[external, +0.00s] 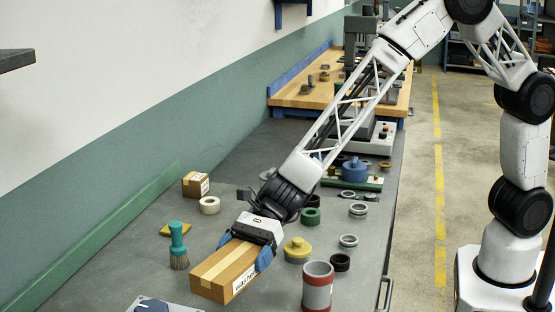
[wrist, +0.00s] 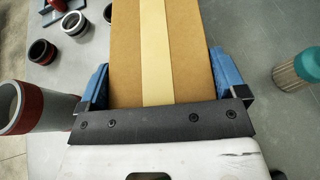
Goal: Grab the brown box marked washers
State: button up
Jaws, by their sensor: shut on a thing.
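The box fills the middle of the wrist view (wrist: 183,50), between the two blue fingers. I cannot tell whether the box touches the bench. A second, smaller brown box (external: 195,185) with a label stands farther back near the wall.
A teal-handled brush (external: 178,245) stands left of the held box. A red-and-grey cylinder (external: 317,287) stands close on its right. A blue-knobbed device (external: 152,306) is at the front edge.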

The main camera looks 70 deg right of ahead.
jog(key=shift+r, duration=2.7)
